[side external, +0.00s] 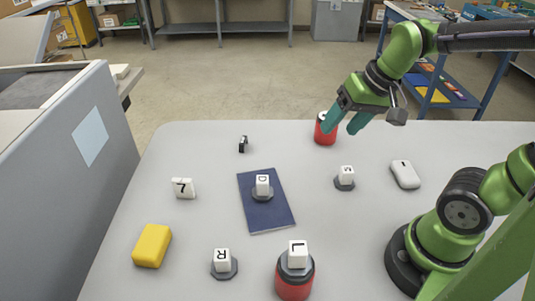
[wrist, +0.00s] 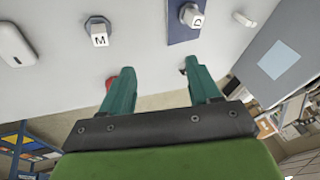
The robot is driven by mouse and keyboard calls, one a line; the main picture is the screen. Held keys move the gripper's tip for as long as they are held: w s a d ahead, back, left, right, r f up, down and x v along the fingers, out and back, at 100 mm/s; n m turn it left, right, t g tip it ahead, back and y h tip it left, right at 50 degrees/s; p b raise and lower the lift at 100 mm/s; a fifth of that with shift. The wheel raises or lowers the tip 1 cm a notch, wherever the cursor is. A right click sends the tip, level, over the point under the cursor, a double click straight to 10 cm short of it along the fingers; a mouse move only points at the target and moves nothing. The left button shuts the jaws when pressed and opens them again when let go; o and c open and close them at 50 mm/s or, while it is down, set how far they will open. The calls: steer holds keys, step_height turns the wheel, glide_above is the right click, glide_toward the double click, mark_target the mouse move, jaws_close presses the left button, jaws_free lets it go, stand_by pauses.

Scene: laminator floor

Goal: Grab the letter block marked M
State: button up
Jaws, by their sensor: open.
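The white block marked M (wrist: 99,40) stands on a dark round base in the wrist view. In the side view the matching block (side external: 346,173) stands on its dark base between the blue book and the white mouse; its letter is hard to read there. My gripper (side external: 343,127) is open and empty, above the table's far side, behind that block. In the wrist view its teal fingers (wrist: 160,72) are spread apart, with the M block beyond them to the upper left.
Block D (side external: 263,183) stands on the blue book (side external: 267,216). Block R (side external: 221,255) and block L on a red can (side external: 294,282) are nearer. A far red can (side external: 325,134) is beside my fingers.

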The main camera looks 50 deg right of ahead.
steer(key=d+f+m+g+h, duration=0.1)
steer(key=d+f+m+g, duration=0.3)
steer(key=d, duration=0.5)
glide_toward(347, 169)
steer(key=shift+n+g, duration=0.4)
step_height(347, 169, down, 6)
steer(key=shift+w+f, duration=0.1)
steer(key=shift+w, duration=0.1)
steer(key=shift+w+a+f, duration=0.1)
steer(key=shift+a+f, duration=0.05)
steer(key=shift+f, duration=2.5)
steer(key=shift+c, duration=0.3)
jaws_close()
